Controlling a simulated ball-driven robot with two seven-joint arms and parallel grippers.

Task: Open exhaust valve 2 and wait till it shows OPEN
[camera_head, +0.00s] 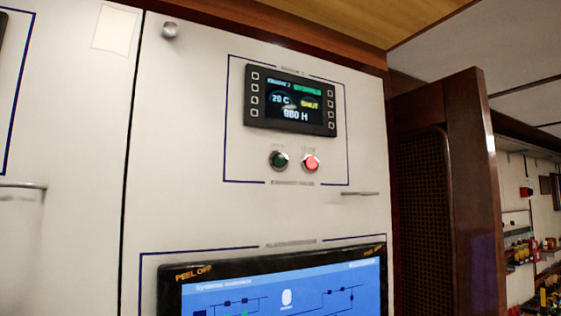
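A small black display (290,99) sits in the upper part of a white cabinet panel. It shows a "2" in its heading, a green status field, "20 C", "SHUT" in yellow and what looks like "980 H". Below it are two round push buttons: a dark green one (278,160) on the left and a lit red one (311,162) on the right. The label under them is blurred and seems to read exhaust valve. The small labels above the buttons are too blurred to read surely. Neither of my grippers is in view.
A larger screen (285,292) with a blue diagram and "PEEL OFF" edges sits below. A handle (360,194) and a round knob (170,30) stick out from the cabinet. A brown wooden panel (470,170) stands at the right, with shelves beyond.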

